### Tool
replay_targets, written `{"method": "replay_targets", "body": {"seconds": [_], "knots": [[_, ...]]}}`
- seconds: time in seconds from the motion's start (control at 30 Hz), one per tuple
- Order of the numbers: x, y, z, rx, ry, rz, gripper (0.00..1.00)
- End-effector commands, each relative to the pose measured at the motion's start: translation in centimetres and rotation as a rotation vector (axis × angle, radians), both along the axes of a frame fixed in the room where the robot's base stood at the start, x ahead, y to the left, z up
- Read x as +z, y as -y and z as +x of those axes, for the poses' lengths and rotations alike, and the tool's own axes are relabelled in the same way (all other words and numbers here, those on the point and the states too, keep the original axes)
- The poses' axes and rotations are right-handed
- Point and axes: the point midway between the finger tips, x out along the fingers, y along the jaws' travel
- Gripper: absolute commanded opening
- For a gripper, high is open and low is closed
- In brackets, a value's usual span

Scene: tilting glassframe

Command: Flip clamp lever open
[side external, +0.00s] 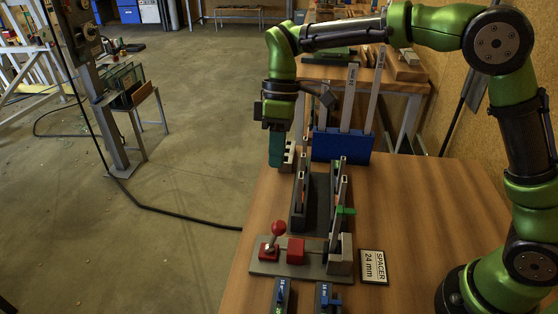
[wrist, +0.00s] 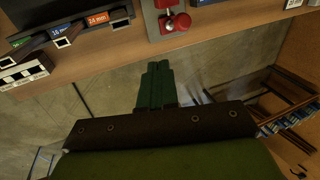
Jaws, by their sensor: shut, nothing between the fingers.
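The clamp sits on a grey base plate (side external: 262,268) at the near left of the bench. Its lever stands up from a red foot and ends in a red ball knob (side external: 278,227). The knob also shows at the top of the wrist view (wrist: 182,21). My gripper (side external: 276,162) points down at the bench's left edge, well behind the clamp and apart from the lever. In the wrist view its green fingers (wrist: 157,68) are together and empty, with floor behind them.
A dark slotted frame (side external: 298,222) with upright panels stands behind the clamp. A blue block (side external: 342,146) is farther back. A spacer sign (side external: 374,266) lies right of the clamp. Labelled spacer pieces (wrist: 98,19) show at the wrist view's upper left.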

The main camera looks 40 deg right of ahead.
Motion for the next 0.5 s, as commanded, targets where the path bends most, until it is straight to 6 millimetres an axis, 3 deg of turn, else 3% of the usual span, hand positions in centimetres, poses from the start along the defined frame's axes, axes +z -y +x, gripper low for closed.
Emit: {"method": "replay_targets", "body": {"seconds": [0.13,0.27,0.33,0.4,0.5], "knots": [[1.7,0.4,0.4,0.000,0.002,-0.001,0.02],[3.5,-1.2,-0.6,0.047,0.026,0.004,0.21],[4.9,-3.1,-2.7,0.164,0.077,-0.013,0.32],[6.0,-4.5,-5.3,0.391,0.163,-0.042,0.43],[6.6,-5.0,-7.3,0.689,0.258,-0.089,0.58]]}}
